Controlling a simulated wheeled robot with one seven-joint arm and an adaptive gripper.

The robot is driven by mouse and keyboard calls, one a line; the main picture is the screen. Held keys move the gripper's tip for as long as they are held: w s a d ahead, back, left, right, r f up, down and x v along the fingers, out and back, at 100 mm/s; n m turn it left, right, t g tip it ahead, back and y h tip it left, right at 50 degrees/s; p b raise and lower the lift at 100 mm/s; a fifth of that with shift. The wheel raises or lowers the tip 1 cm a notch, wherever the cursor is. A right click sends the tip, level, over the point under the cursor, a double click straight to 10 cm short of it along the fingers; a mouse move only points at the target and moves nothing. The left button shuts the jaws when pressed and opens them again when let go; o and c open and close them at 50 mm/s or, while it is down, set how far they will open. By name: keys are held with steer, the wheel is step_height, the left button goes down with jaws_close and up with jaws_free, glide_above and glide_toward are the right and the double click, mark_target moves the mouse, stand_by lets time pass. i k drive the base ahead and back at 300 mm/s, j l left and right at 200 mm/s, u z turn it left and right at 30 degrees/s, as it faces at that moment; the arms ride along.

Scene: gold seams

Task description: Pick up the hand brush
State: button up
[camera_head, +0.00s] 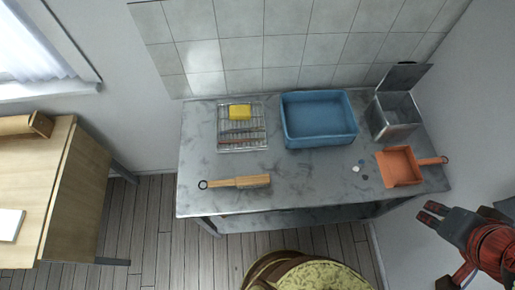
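The hand brush (239,182) lies on the grey table near its front edge, left of the middle. It has a light wooden body and a handle pointing left, with a dark ring at the handle's end. Its bristles cannot be made out. My gripper (430,212) is at the lower right, beyond the table's right front corner and far from the brush. Its two fingertips look apart, with nothing seen between them.
On the grey table (310,178) are a wire rack (244,147) with a yellow sponge (240,111), a blue basin (320,140), an open metal bin (396,128), an orange dustpan (400,170) and small bits (356,169). A patterned seat (325,278) stands in front.

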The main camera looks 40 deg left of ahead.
mark_target(259, 180)
steer(key=k+j+u, duration=0.15)
steer(key=u, duration=1.8)
steer(key=z, duration=1.7)
steer(key=i+l+u, duration=0.2)
steer(key=i, duration=0.15)
steer(key=j+u, duration=0.1)
steer(key=u, duration=0.3)
steer(key=j+u, duration=0.1)
steer(key=u, duration=0.35)
steer(key=k+j+u, duration=0.1)
steer(key=u, duration=0.3)
steer(key=j+u, duration=0.15)
steer(key=u, duration=0.25)
steer(key=j+u, duration=0.15)
steer(key=u, duration=0.25)
steer(key=i+l, duration=0.05)
